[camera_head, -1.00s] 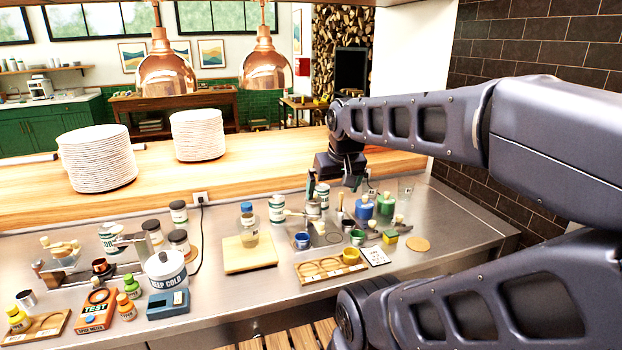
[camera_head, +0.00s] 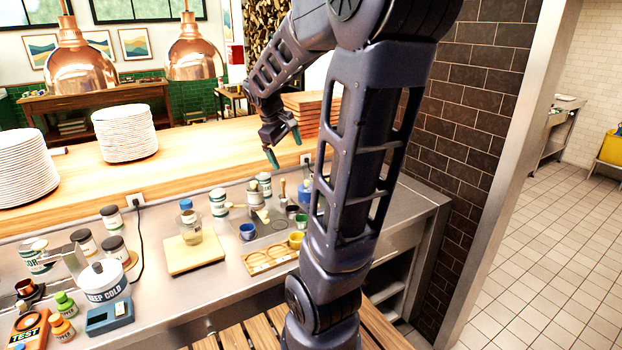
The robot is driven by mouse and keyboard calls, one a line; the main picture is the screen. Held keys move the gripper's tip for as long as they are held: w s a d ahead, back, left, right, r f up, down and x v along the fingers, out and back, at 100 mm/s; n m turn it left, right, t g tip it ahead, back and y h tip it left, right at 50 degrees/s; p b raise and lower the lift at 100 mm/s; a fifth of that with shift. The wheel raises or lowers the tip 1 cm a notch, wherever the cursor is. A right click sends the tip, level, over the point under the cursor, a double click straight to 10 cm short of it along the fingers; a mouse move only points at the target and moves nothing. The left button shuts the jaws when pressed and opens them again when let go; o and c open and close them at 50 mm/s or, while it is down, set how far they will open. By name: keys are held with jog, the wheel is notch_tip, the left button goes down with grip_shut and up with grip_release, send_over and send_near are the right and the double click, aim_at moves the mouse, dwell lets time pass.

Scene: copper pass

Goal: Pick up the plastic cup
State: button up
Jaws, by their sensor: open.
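My gripper (camera_head: 284,146) is open and empty, its two greenish fingers pointing down. It hangs in the air, in the picture above the crowded back of the steel counter. I cannot make out a clear plastic cup now; a clear cup-like vessel stood at the right of the group earlier, and my arm covers that area. A clear container with a blue cap (camera_head: 188,221) stands on a light cutting board (camera_head: 180,262). A small blue cup (camera_head: 247,231) and a small yellow cup (camera_head: 296,240) stand nearer the counter's front.
A wooden tray with round hollows (camera_head: 262,262) lies near the front. Tins (camera_head: 218,202) stand behind. A white "KEEP COLD" pot (camera_head: 104,281) and jars crowd the left. Plate stacks (camera_head: 124,135) and copper lamps (camera_head: 195,58) are at the ledge. Free steel lies in front of the board.

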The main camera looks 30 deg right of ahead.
jog(key=w+d+f+n+g+h, duration=0.1)
jog(key=w+d+f+n+h, duration=0.15)
jog(key=w+d, duration=0.35)
jog(key=w+d+f+n+g+h, duration=0.25)
jog(key=w+d, duration=0.25)
jog(key=w, duration=0.3)
jog(key=n+h, duration=0.5)
jog(key=n, duration=0.1)
send_near(311, 168)
jog(key=s+d+r, duration=0.3)
jog(key=s+r, duration=0.1)
jog(key=r, duration=0.3)
jog(key=d+f, duration=0.1)
jog(key=f, duration=0.2)
jog(key=d+f, duration=0.2)
jog(key=f, duration=0.1)
jog(key=d+f, duration=0.1)
jog(key=f, duration=0.2)
jog(key=shift+s+d, duration=0.3)
jog(key=shift+s, duration=0.05)
jog(key=c, duration=1)
jog(key=shift+r, duration=0.15)
jog(key=shift+c, duration=0.2)
